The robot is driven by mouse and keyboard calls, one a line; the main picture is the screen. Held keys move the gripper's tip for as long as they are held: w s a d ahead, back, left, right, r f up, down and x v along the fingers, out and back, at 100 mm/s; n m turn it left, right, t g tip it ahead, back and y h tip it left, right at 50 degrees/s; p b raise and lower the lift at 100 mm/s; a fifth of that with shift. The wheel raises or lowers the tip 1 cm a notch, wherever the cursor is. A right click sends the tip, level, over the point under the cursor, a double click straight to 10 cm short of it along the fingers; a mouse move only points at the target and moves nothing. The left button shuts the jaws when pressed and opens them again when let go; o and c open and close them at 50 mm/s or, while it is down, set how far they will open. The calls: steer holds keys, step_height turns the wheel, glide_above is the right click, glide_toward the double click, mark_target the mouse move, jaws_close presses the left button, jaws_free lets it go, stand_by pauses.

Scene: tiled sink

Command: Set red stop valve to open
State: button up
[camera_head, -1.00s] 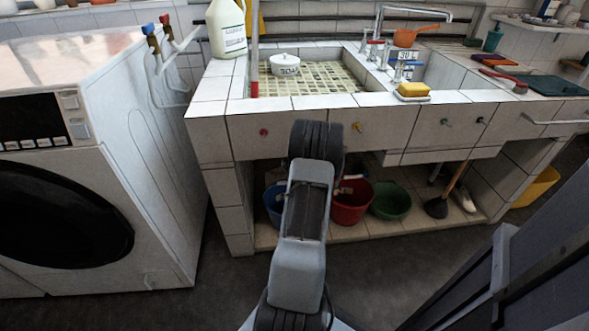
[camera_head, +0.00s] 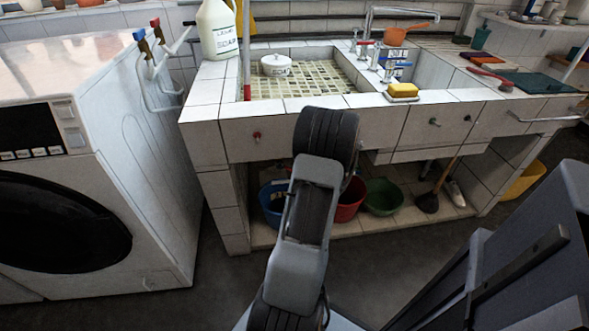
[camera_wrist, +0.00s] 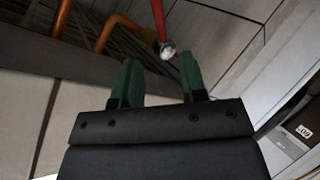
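A red-handled valve (camera_head: 155,22) sits on a pipe behind the washing machine in the head view, right of a blue-handled valve (camera_head: 139,35). The red handle is small, and its setting cannot be told. My gripper is hidden behind my own arm in the head view. In the wrist view my gripper (camera_wrist: 159,64) shows two green fingers spread apart, with nothing held between them. A red rod (camera_wrist: 158,18) with a pale rounded end lies beyond the fingertips. I cannot tell whether it belongs to the valve.
The washing machine (camera_head: 125,150) stands at the left, beside the tiled sink (camera_head: 225,93). A soap bottle (camera_head: 218,32) stands on the sink's left corner. Buckets, including a red one (camera_head: 348,211), stand underneath. Orange pipes (camera_wrist: 112,30) show in the wrist view. The floor in front is mostly clear.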

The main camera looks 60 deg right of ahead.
steer(key=shift+p+v, duration=0.3)
steer(key=shift+v, duration=1.4)
